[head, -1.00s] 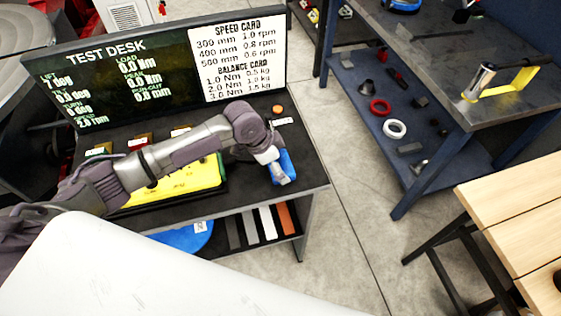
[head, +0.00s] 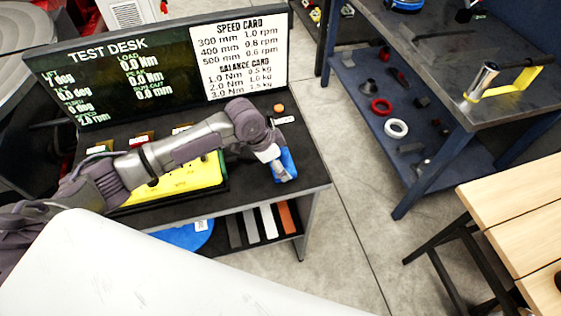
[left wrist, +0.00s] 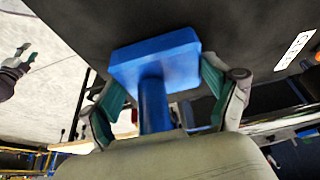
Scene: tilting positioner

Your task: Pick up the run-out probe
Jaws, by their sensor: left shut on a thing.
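The run-out probe appears as a blue block with a round blue stem (left wrist: 155,65) in the left wrist view. In the head view it is a blue piece (head: 289,163) at the right end of the test desk, partly hidden by my left gripper (head: 276,166). In the left wrist view my left gripper (left wrist: 158,100) has a teal finger on each side of the stem and is shut on it. Whether the probe touches the desk top I cannot tell. What looks like my right gripper (left wrist: 30,58) shows small at the left edge of the left wrist view.
The test desk (head: 308,178) has a display board (head: 125,65) at its back and a yellow panel (head: 180,184) beside the probe. An orange button (head: 278,108) and white label lie behind it. A blue workbench (head: 400,60) stands to the right across open floor.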

